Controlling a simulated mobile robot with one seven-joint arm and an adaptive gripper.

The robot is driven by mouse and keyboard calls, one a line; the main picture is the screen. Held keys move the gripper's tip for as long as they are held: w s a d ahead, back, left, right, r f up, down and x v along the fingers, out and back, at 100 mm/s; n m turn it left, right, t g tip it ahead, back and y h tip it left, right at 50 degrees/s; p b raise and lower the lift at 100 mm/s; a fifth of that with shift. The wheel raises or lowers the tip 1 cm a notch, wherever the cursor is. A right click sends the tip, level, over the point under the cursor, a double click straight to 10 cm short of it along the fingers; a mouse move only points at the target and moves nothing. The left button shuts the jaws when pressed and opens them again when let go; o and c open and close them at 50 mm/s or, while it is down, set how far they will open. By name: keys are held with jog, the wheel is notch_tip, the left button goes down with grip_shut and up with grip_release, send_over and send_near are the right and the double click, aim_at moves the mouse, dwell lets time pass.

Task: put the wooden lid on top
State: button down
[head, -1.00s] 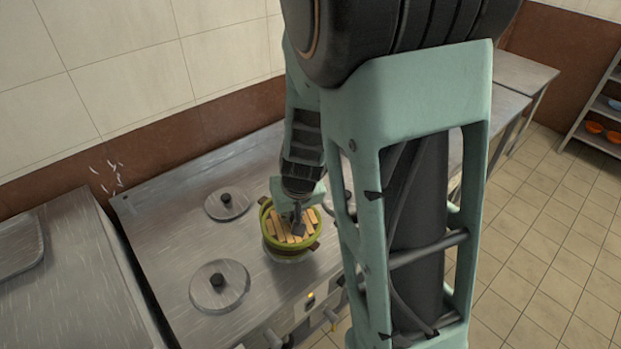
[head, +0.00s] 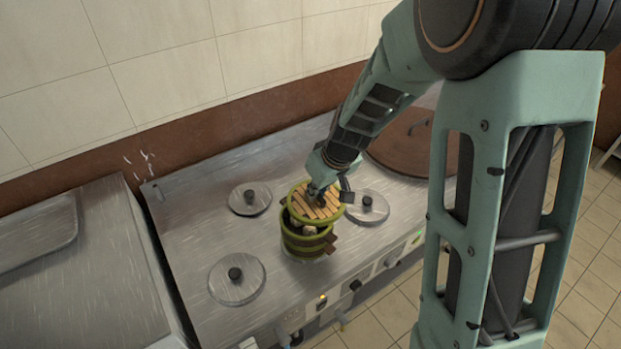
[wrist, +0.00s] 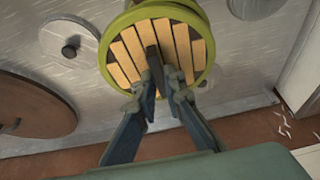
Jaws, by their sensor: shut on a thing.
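The wooden lid (head: 329,199) is round, with pale slats and a yellow-green rim. My gripper (head: 318,190) is shut on its dark handle. The lid is held above the pot and offset towards its back right, slightly tilted. The olive-green pot (head: 303,246) stands on the steel range, with dark bands and a brown side handle. Its front part is uncovered and shows pale lumps inside; the lid hides its back.
Three round metal covers with black knobs lie on the steel range, at back left (head: 250,199), front left (head: 237,280) and right of the pot (head: 368,208). A large brown round cover (head: 400,150) is at the back right. A steel counter (head: 85,280) adjoins at left.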

aim_at(308, 205)
jog(key=shift+w+a+r+n, duration=0.15)
jog(key=shift+a+r+n, duration=0.1)
jog(key=shift+a, duration=0.3)
jog(key=shift+w+a+r+n, duration=0.15)
jog(key=shift+a+r+n, duration=0.1)
jog(key=shift+a, duration=0.3)
jog(key=shift+a+f, duration=0.15)
jog(key=shift+f, duration=0.05)
jog(key=shift+f+b, duration=1.8)
jog(key=shift+f, duration=0.9)
jog(key=shift+b, duration=0.55)
jog(key=shift+f+b, duration=0.6)
jog(key=c, duration=2.3)
grip_release()
jog(key=shift+r, duration=0.1)
